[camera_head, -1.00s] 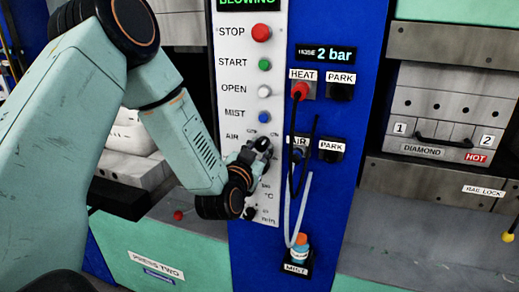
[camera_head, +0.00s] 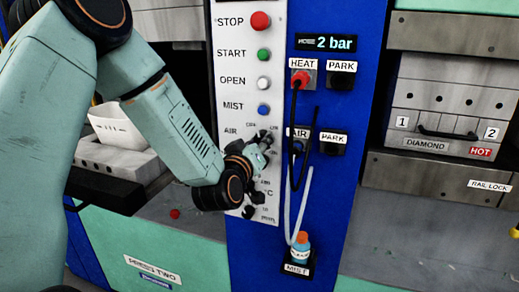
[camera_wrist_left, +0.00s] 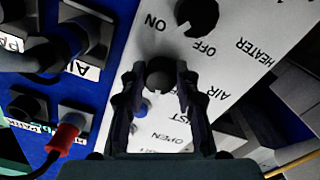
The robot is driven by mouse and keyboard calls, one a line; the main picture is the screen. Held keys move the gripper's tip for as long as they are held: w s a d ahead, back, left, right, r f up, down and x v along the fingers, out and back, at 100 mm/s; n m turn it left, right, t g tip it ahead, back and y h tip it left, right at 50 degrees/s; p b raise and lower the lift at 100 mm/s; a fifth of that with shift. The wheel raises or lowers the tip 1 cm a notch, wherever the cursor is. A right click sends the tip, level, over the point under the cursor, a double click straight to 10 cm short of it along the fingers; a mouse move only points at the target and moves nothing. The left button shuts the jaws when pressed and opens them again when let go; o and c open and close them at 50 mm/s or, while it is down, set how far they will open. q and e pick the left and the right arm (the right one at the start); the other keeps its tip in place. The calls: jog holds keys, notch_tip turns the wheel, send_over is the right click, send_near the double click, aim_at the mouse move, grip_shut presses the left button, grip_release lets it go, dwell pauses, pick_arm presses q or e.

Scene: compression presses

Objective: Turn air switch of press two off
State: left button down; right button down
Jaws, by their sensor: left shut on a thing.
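The control panel of press two (camera_head: 230,125) is a white strip on a blue column, above a green sill marked PRESS TWO (camera_head: 152,270). My left gripper (camera_head: 263,142) is at its AIR row and hides most of that switch. In the left wrist view, my left gripper's fingers (camera_wrist_left: 163,92) are closed around the sides of a dark round knob, the air switch (camera_wrist_left: 160,70). The AIR label is beside it. The knob's pointer direction is not clear. My right gripper is not in view.
The heater knob (camera_wrist_left: 197,15), marked ON and OFF, is close to the fingers. STOP (camera_head: 260,20), START (camera_head: 264,54), OPEN and MIST buttons are above. Hoses (camera_head: 303,205) hang just right of the panel, with a bottle (camera_head: 300,247) below.

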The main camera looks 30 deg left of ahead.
pick_arm(q)
jog(key=shift+n+b, duration=0.9)
jog(key=shift+n, duration=0.8)
jog(key=shift+r+n, duration=0.15)
jog(key=shift+n, duration=0.15)
jog(key=c, duration=1)
grip_release()
jog(key=shift+s, duration=0.1)
jog(key=shift+d, duration=0.1)
jog(key=shift+v, duration=3.65)
